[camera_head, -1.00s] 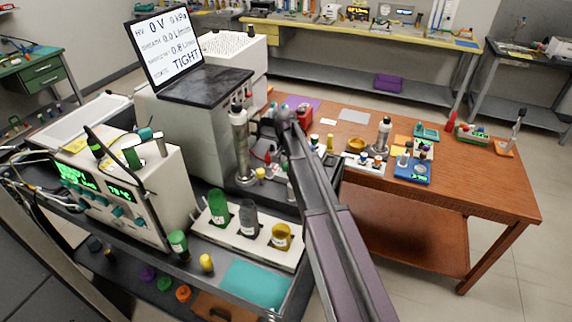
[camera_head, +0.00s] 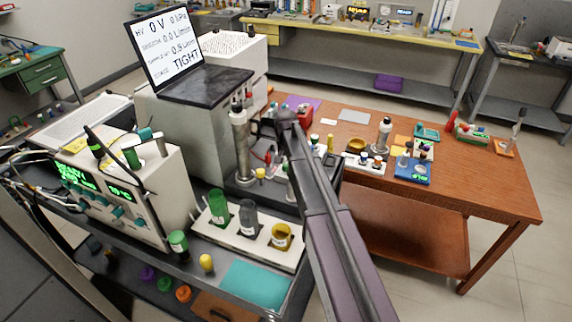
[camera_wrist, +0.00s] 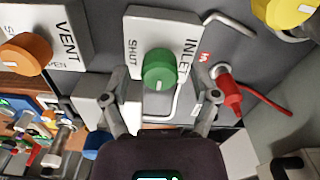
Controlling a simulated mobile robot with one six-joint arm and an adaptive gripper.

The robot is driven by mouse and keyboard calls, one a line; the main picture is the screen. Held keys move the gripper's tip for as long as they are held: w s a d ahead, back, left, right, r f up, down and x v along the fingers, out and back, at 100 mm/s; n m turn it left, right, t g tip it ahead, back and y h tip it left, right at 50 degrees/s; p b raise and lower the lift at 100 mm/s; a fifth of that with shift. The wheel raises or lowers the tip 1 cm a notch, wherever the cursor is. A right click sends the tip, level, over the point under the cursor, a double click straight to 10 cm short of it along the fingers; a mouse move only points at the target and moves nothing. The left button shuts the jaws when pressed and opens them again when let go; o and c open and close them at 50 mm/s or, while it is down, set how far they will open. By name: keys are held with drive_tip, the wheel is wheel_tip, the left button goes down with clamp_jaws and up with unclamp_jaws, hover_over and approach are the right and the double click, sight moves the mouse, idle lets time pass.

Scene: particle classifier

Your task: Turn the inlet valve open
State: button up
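The inlet valve is a round green knob (camera_wrist: 159,68) on a light plate (camera_wrist: 163,22) lettered SHUT and INLET, in the wrist view. A pale mark shows on the knob's lower part. My gripper (camera_wrist: 160,92) is open, with one finger to the left and one to the right of the knob. The fingers look apart from the knob, and I cannot tell whether either touches it. In the head view my arm (camera_head: 325,225) reaches toward the apparatus, and it hides the gripper and the inlet knob.
An orange knob (camera_wrist: 27,54) on a VENT plate (camera_wrist: 66,25) is at left in the wrist view. A yellow knob (camera_wrist: 285,9) is at upper right. A red plug (camera_wrist: 228,88) with a red cable is close to my right finger. A screen (camera_head: 165,45) reads TIGHT.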

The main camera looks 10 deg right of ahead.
drive_tip(key=shift+m, duration=0.3)
